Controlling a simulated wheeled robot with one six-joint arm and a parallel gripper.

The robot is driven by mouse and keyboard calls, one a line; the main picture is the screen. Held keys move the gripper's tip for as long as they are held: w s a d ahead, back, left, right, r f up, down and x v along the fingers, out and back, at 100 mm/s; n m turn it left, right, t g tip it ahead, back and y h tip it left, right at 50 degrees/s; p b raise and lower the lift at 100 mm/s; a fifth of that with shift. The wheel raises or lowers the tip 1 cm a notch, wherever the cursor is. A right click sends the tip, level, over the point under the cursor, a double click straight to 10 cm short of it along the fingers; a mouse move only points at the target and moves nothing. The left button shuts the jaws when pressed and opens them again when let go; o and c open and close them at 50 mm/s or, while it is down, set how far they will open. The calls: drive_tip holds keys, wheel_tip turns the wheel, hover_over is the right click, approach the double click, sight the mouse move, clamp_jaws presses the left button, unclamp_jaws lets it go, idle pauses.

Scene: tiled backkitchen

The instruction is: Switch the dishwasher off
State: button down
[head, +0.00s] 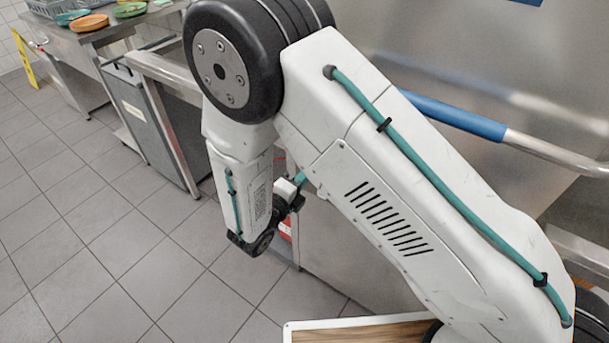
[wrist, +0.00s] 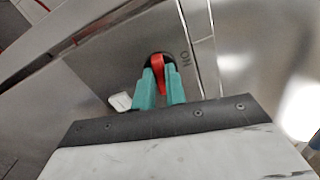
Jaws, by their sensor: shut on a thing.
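The dishwasher is the large steel machine (head: 455,55) with a blue-sleeved bar handle across its front. In the wrist view, a red switch handle (wrist: 158,62) sits on a dark round base on its steel panel (wrist: 105,70). Lettering that reads ON, turned on its side, is beside the switch to the right. The teal fingers of my gripper (wrist: 160,75) are shut on the red handle, one finger on each side.
A steel table (head: 75,38) with several coloured plates and a grey rack stands at the back left. A grey bin-like unit (head: 140,105) stands nearer. A yellow sign (head: 25,60) is at far left. The tiled floor (head: 110,240) at left is clear.

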drive_tip(key=shift+a+n, duration=0.15)
drive_tip(key=shift+n, duration=0.75)
drive_tip(key=c, duration=1.4)
unclamp_jaws()
drive_tip(key=shift+c, duration=0.2)
drive_tip(key=shift+s, duration=0.1)
drive_tip(key=v, duration=0.7)
drive_tip(key=shift+s+a, duration=0.2)
